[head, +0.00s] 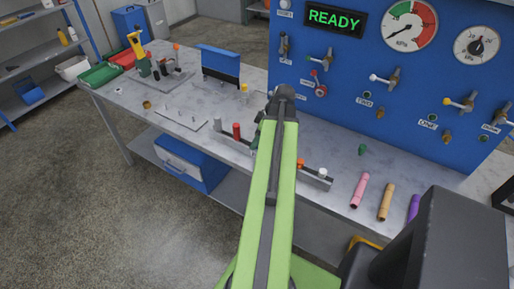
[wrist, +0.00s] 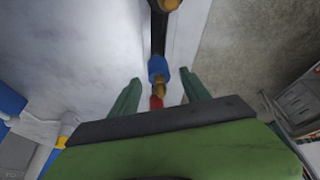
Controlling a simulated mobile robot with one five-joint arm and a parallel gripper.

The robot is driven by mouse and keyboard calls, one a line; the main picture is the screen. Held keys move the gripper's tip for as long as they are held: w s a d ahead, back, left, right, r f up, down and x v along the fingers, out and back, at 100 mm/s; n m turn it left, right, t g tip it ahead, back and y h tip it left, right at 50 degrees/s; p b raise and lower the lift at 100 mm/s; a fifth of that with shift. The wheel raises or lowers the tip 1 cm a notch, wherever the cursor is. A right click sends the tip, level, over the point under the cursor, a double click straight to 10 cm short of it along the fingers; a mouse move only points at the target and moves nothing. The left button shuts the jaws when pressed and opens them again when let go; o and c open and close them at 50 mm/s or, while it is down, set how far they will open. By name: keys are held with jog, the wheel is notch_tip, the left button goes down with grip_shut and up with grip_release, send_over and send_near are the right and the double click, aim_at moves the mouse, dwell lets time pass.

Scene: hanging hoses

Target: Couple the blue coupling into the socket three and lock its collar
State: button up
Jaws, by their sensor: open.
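The blue coupling (wrist: 158,68) shows in the wrist view, on the end of a dark bar or hose, with a brass tip below it. My gripper (wrist: 161,76) is open; its two green fingers stand left and right of the coupling and brass tip, with visible gaps on both sides. A red piece shows between the fingers, lower down. In the head view my green arm hides the gripper and the coupling. The blue panel (head: 400,60) carries several sockets with lever valves. Its small labels are too blurred to tell surely which socket is three.
A low rack (head: 312,180) with a red piece (head: 236,130) and a white piece (head: 322,173) stands on the bench, partly behind my arm. Pink (head: 360,190) and tan (head: 386,202) tubes lie at the right. The panel display (head: 335,18) reads READY.

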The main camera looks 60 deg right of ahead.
jog(key=shift+r, duration=0.1)
grip_shut()
dwell(0.3)
